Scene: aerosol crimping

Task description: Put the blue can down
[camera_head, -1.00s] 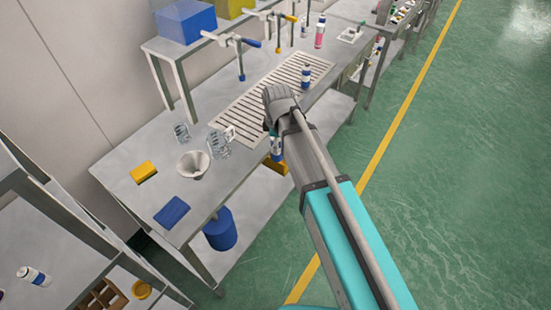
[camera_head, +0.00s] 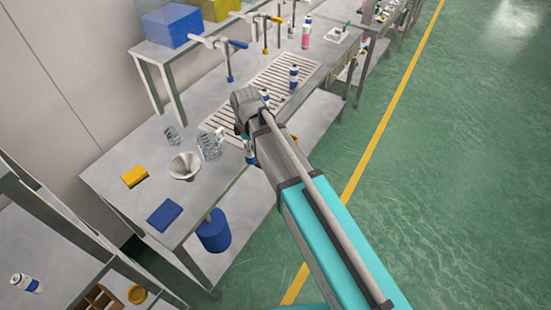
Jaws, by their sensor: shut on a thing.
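My gripper (camera_head: 244,134) is mostly hidden behind my wrist. It is shut on a blue and white can (camera_head: 250,153), held roughly upright near the front edge of the steel bench (camera_head: 128,188). Only part of this can shows, and I cannot tell whether it touches anything below. A second blue and white can (camera_head: 293,77) stands upright on the slatted rack (camera_head: 272,82), up and to the right of my gripper.
Clamp-like tools (camera_head: 228,60) stand behind the rack. A pink bottle (camera_head: 306,36) stands at the far end. Bare bench lies around the cloths.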

